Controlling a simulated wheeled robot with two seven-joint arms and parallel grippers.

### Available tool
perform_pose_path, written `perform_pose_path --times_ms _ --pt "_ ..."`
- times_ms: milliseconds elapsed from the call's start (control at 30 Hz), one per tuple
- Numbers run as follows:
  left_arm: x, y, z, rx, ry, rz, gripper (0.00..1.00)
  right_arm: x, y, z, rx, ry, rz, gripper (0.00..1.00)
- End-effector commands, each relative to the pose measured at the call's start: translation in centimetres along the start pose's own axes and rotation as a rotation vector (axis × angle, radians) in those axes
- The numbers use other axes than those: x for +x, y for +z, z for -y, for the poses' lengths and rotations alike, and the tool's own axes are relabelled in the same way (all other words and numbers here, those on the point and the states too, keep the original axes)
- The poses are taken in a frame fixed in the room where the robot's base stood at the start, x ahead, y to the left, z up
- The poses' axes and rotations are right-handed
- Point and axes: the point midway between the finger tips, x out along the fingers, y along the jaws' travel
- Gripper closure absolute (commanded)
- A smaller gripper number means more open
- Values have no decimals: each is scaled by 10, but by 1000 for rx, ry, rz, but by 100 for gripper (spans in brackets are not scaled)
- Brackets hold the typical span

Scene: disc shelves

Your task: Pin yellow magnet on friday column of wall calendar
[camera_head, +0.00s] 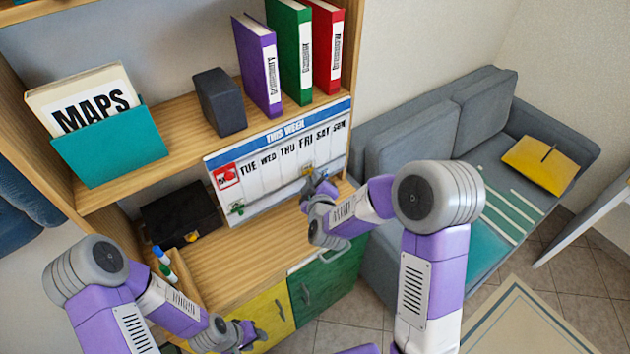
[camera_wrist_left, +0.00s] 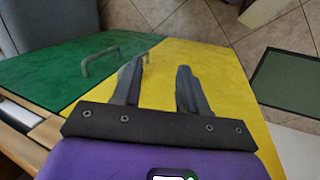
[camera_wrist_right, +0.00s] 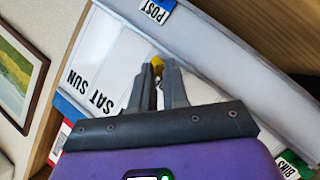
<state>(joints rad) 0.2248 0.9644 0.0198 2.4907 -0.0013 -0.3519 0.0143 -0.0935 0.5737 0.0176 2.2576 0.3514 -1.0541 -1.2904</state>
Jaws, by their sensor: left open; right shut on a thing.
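The wall calendar (camera_head: 262,192) is a white board headed THIS WEEK, with day names across its top, standing upright behind the shelf's counter. My right gripper (camera_head: 310,182) is at the calendar's lower part, roughly below the FRI label. In the right wrist view, the gripper (camera_wrist_right: 157,85) is shut on the yellow magnet (camera_wrist_right: 157,65), which shows at the fingertips against the white board. I cannot tell whether the magnet touches the board. My left gripper (camera_head: 247,335) is low in front of the cabinet; in the left wrist view its fingers (camera_wrist_left: 160,80) are apart and empty.
A green magnet (camera_head: 236,208) is at the calendar's lower left. A blue POST tag (camera_wrist_right: 157,10) shows in the right wrist view. A black box (camera_head: 180,213) and markers (camera_head: 163,260) stand left on the counter (camera_head: 235,255). Binders (camera_head: 258,65) and a dark block (camera_head: 220,100) stand above.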

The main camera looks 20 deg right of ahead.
Motion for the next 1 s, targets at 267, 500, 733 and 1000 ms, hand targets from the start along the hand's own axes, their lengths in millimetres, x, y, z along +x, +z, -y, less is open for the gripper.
perform_pose_path --times_ms 267,500,733,1000 --pt "0 0 0 0 0 0 57 2 -2 0 0 0 0 100" --pt "0 0 0 0 0 0 57 2 -1 0 0 0 0 69" --pt "0 0 0 0 0 0 57 2 -1 0 0 0 0 56" --pt "-1 0 0 0 0 0 57 -8 -2 1 0 -2 -1 56"
